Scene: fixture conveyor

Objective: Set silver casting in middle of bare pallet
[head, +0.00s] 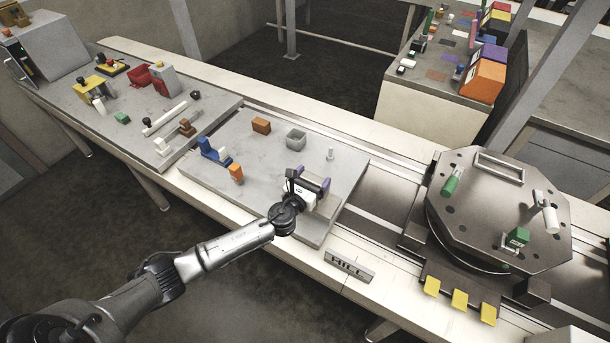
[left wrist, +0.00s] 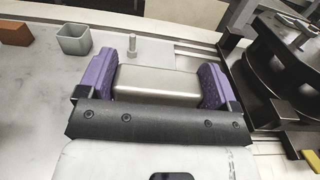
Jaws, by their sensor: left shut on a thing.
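My left gripper (head: 311,181) has two purple finger pads, which also show in the left wrist view (left wrist: 158,80). It is shut on the silver casting (left wrist: 157,84), a smooth metal block lying between the pads. In the head view the wrist and fingers mostly hide the casting. The gripper is over the near right part of the grey middle pallet (head: 262,160). I cannot tell whether the casting touches the pallet. This pallet also carries other parts, so it is not bare. My right gripper is not in view.
On the middle pallet are a brown block (head: 261,125), a grey cup (head: 296,138), a small upright pin (head: 330,154), a blue part (head: 212,152) and an orange part (head: 236,173). A cluttered plate (head: 140,134) lies left. An octagonal turntable (head: 480,205) stands right.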

